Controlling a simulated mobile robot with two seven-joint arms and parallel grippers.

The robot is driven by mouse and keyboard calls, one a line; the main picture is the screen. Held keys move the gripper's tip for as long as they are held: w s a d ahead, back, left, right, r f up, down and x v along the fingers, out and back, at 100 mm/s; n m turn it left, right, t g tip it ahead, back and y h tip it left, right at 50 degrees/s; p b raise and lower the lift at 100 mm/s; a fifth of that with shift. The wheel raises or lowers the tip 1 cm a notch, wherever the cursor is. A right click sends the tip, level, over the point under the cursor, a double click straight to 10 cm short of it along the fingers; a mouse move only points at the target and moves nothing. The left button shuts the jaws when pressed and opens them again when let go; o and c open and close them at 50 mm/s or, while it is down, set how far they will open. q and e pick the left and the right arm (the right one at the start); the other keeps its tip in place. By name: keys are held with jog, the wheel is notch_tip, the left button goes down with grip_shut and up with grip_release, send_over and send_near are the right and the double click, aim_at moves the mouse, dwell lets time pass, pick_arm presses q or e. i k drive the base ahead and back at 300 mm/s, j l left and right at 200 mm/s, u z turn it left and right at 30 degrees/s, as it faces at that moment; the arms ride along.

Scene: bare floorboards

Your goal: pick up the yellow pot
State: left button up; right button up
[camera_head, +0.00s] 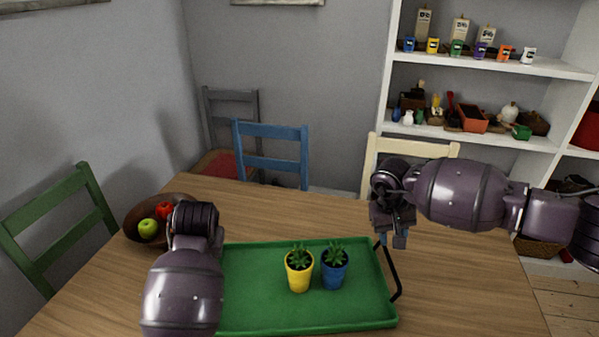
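The yellow pot (299,275) holds a small green plant and stands upright on the green tray (250,312). A blue pot (334,274) with a similar plant stands close beside it on the right. My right gripper (396,240) hangs near the tray's right end, by its black handle, apart from both pots. I cannot tell whether its fingers are apart. My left arm (183,292) comes in over the tray's left end. Its wrist (194,220) shows, but its fingers are hidden behind the arm.
The tray lies on a wooden table (455,290). A bowl (138,228) with apples stands at the left. Green, blue and cream chairs surround the table. A white shelf (480,63) with several small items stands behind. The tray's middle left is clear.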

aim_at(298, 263)
jog(key=k, duration=1)
